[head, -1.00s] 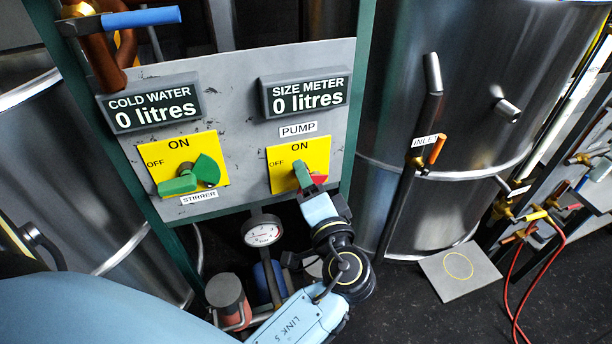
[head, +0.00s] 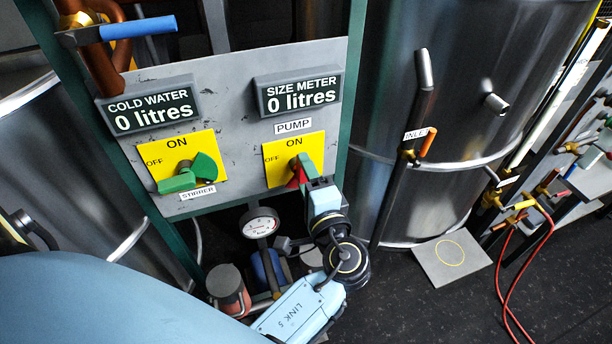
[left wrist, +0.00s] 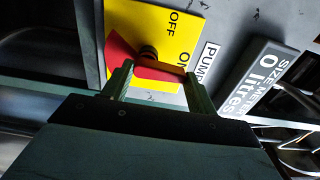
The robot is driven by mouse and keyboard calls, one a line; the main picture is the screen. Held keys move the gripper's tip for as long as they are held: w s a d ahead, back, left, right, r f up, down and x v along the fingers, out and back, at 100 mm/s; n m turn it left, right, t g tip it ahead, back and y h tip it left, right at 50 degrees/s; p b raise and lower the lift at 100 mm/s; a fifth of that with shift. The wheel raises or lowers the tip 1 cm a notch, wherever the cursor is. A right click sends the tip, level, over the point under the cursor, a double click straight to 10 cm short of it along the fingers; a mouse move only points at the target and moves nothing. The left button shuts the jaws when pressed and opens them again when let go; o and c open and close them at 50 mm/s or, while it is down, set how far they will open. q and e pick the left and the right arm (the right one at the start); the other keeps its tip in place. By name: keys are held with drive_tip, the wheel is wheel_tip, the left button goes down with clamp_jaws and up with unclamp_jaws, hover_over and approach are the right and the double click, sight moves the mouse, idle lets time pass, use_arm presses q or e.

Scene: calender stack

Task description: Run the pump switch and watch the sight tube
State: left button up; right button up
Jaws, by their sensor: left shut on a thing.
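The pump switch has a yellow plate (head: 274,172) marked OFF at left and ON at top, under a PUMP label. Its red handle (head: 297,180) is partly hidden behind my left gripper (head: 307,167). In the left wrist view the red handle (left wrist: 122,50) lies between the two green fingers of my left gripper (left wrist: 157,82), which is shut on it. The exact angle of the handle is hard to tell. A pale upright tube (head: 537,105) stands at far right; I cannot tell if it is the sight tube. My right gripper is not in view.
The size meter (head: 299,93) and cold water meter (head: 149,108) both read 0 litres. The stirrer switch (head: 187,174) is beside the pump switch. A dial gauge (head: 260,224) hangs below the panel. A steel tank (head: 455,100) stands right, with red hoses (head: 510,290) beyond.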

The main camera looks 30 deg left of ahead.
use_arm(q)
drive_tip(key=o, duration=1)
drive_tip(key=b+v, duration=0.2)
drive_tip(key=v, duration=0.5)
drive_tip(key=shift+s+d, duration=0.15)
drive_tip(key=shift+d, duration=0.05)
idle(6.1)
